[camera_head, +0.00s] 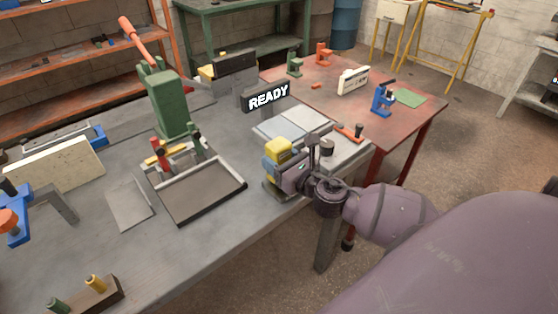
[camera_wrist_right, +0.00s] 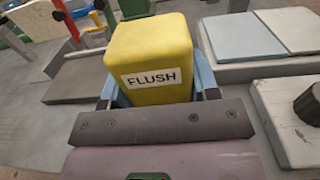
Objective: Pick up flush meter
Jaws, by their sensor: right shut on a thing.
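The flush meter is a yellow block with a white label reading FLUSH (camera_wrist_right: 150,45), seen close up in the right wrist view. In the head view the yellow flush meter (camera_head: 279,149) stands near the bench's front edge, with blue parts beside it. My right gripper (camera_head: 277,163) reaches in from the right and is shut on it. In the right wrist view blue fingers of the right gripper (camera_wrist_right: 155,85) sit on both sides of the yellow block. Its underside is hidden, so I cannot tell whether it touches the bench. My left gripper is not in view.
A dark tray (camera_head: 205,190) with a red and a green clamp lies left of the gripper. A READY sign (camera_head: 268,96) and pale plates (camera_head: 295,121) stand behind. A green press (camera_head: 168,100) is farther back.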

